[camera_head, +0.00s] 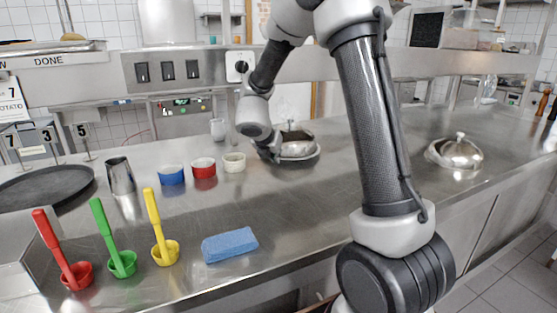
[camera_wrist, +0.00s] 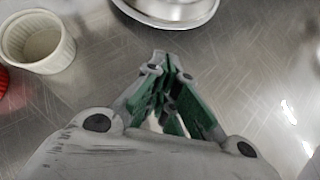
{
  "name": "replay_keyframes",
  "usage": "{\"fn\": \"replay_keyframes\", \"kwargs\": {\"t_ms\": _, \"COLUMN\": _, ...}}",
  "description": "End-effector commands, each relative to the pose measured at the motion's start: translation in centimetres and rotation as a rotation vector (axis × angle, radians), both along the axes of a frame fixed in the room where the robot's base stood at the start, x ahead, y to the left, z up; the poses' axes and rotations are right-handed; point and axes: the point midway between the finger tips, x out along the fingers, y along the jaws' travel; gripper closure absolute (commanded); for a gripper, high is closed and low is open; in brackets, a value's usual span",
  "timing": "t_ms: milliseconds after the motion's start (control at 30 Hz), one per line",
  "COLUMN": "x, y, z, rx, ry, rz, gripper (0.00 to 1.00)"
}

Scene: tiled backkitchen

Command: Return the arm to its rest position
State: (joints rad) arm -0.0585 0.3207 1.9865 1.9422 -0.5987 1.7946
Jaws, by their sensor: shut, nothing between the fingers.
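My arm reaches over the steel counter (camera_head: 330,200) from the right of the head view, bent at the elbow above the frame. My gripper (camera_head: 272,157) is low over the counter, just left of a metal pan (camera_head: 300,150) on a round plate. In the wrist view my gripper (camera_wrist: 162,62) is shut, its green-padded fingers together with nothing between them. The pan's round plate (camera_wrist: 168,18) lies just beyond the fingertips. Whether the fingertips touch the counter cannot be told.
A white ramekin (camera_head: 234,162), red ramekin (camera_head: 204,168) and blue ramekin (camera_head: 171,175) stand left of my gripper. A domed lid (camera_head: 460,151) is at right. A shelf (camera_head: 300,64) runs behind.

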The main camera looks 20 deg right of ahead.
Motion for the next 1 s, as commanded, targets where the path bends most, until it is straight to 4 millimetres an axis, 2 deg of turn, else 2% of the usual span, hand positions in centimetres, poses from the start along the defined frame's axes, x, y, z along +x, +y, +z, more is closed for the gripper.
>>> {"fn": "replay_keyframes", "kwargs": {"t_ms": 267, "x": -0.6, "y": 0.6, "z": 0.7, "rx": -0.003, "ry": 0.005, "rz": 0.006, "gripper": 1.0}}
{"fn": "replay_keyframes", "kwargs": {"t_ms": 367, "x": -0.4, "y": 0.8, "z": 0.7, "rx": -0.028, "ry": 0.034, "rz": 0.062, "gripper": 1.0}}
{"fn": "replay_keyframes", "kwargs": {"t_ms": 467, "x": 1.2, "y": 2.3, "z": 0.7, "rx": -0.095, "ry": 0.073, "rz": 0.284, "gripper": 1.0}}
{"fn": "replay_keyframes", "kwargs": {"t_ms": 567, "x": 2.4, "y": 4.8, "z": -0.1, "rx": -0.268, "ry": 0.145, "rz": 0.715, "gripper": 1.0}}
{"fn": "replay_keyframes", "kwargs": {"t_ms": 633, "x": 1.9, "y": 7.2, "z": 0.0, "rx": -0.441, "ry": 0.186, "rz": 1.089, "gripper": 1.0}}
{"fn": "replay_keyframes", "kwargs": {"t_ms": 667, "x": 1.2, "y": 8.3, "z": 0.4, "rx": -0.52, "ry": 0.195, "rz": 1.244, "gripper": 1.0}}
{"fn": "replay_keyframes", "kwargs": {"t_ms": 700, "x": 0.0, "y": 9.5, "z": 1.0, "rx": -0.631, "ry": 0.204, "rz": 1.45, "gripper": 1.0}}
{"fn": "replay_keyframes", "kwargs": {"t_ms": 767, "x": -2.8, "y": 11.1, "z": 2.0, "rx": -0.806, "ry": 0.213, "rz": 1.752, "gripper": 1.0}}
{"fn": "replay_keyframes", "kwargs": {"t_ms": 867, "x": -9.5, "y": 12.3, "z": 3.6, "rx": -1.117, "ry": 0.225, "rz": 2.245, "gripper": 1.0}}
{"fn": "replay_keyframes", "kwargs": {"t_ms": 900, "x": -12.8, "y": 12.0, "z": 4.1, "rx": -1.242, "ry": 0.234, "rz": 2.435, "gripper": 1.0}}
{"fn": "replay_keyframes", "kwargs": {"t_ms": 967, "x": -17.7, "y": 10.7, "z": 4.9, "rx": -1.411, "ry": 0.26, "rz": 2.696, "gripper": 1.0}}
{"fn": "replay_keyframes", "kwargs": {"t_ms": 1000, "x": -20.8, "y": 9.5, "z": 5.3, "rx": 1.417, "ry": -0.269, "rz": -2.683, "gripper": 1.0}}
